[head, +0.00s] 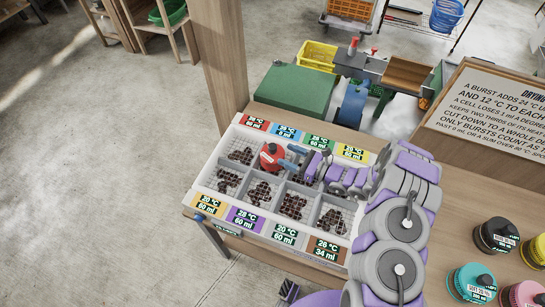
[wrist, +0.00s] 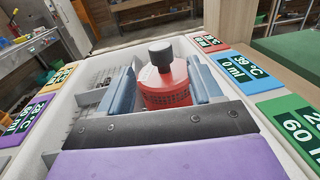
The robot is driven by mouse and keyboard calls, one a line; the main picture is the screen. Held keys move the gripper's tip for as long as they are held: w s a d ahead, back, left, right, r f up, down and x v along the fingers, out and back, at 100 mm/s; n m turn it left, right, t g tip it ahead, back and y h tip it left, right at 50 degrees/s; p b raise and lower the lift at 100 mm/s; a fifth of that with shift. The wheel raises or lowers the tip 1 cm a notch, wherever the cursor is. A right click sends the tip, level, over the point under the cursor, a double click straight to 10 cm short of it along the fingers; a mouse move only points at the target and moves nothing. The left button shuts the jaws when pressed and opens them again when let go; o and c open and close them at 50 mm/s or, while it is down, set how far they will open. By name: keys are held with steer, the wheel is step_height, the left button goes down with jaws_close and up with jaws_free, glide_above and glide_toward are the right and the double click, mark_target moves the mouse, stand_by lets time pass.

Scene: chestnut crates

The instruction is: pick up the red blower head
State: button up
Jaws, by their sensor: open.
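The red blower head (head: 269,160) sits in the white divided crate (head: 213,160), near a back-left compartment. In the wrist view the red blower head (wrist: 166,90) is a red body with a dark grey cap, and it looks upright. My gripper (head: 285,157) reaches in from the right, low over the crate. In the wrist view my gripper (wrist: 160,85) is open, with one blue finger on each side of the red body. I cannot tell whether either finger touches it. The lower part of the blower head is hidden behind the gripper's dark front edge.
Brown chestnuts (head: 259,191) lie in the crate's compartments, with coloured temperature and volume labels along its rims. A sign (head: 495,110) and a green box (head: 297,92) are behind. A wooden post (head: 218,55) rises behind the crate.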

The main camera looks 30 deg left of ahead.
mark_target(272, 145)
steer(key=shift+w+a+r+b, duration=0.1)
steer(key=shift+a+b, duration=0.05)
steer(key=shift+a, duration=1.1)
steer(key=shift+w+a+r+b, duration=0.1)
steer(key=shift+a+r, duration=0.05)
steer(key=shift+a, duration=1.15)
steer(key=shift+a+r+b, duration=0.1)
steer(key=shift+a+b, duration=0.05)
steer(key=shift+a, duration=1.1)
steer(key=shift+c, duration=0.4)
steer(key=shift+d, duration=0.1)
jaws_close()
